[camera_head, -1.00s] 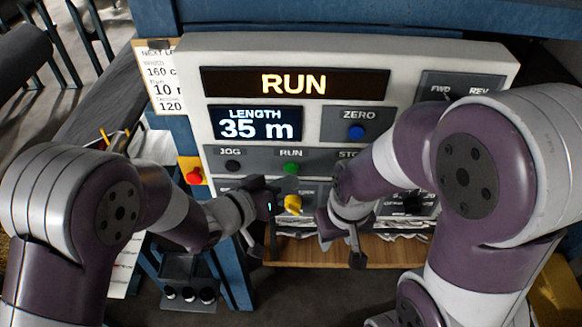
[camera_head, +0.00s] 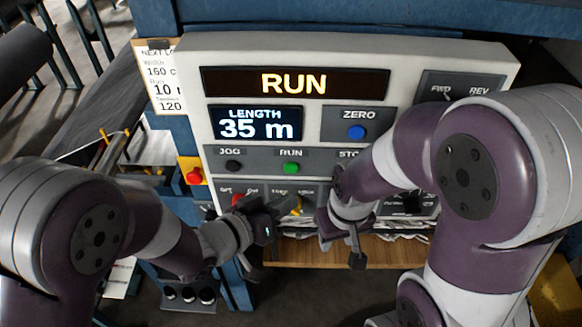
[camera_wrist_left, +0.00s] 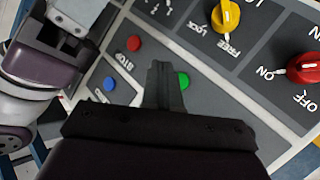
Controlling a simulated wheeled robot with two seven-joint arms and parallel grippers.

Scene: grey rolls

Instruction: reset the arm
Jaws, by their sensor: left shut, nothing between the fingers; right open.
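My left gripper (camera_head: 290,212) is in front of the lower middle of the control panel (camera_head: 420,62). Its fingers are shut and empty, and they also show in the left wrist view (camera_wrist_left: 166,84). In the head view it partly covers the yellow LOCK/FREE knob (camera_head: 298,204); this knob is clear of the fingers in the left wrist view (camera_wrist_left: 227,17). My right gripper (camera_head: 342,245) hangs open and empty below the panel's lower middle. My right arm hides part of the panel's right side.
The displays read RUN (camera_head: 294,83) and LENGTH 35 m (camera_head: 256,124). Blue ZERO (camera_head: 357,132) and green RUN (camera_head: 291,168) buttons and a red ON/OFF knob (camera_head: 238,199) are on the panel. A red button (camera_head: 194,176) on yellow stands left. A wooden shelf (camera_head: 300,252) lies below.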

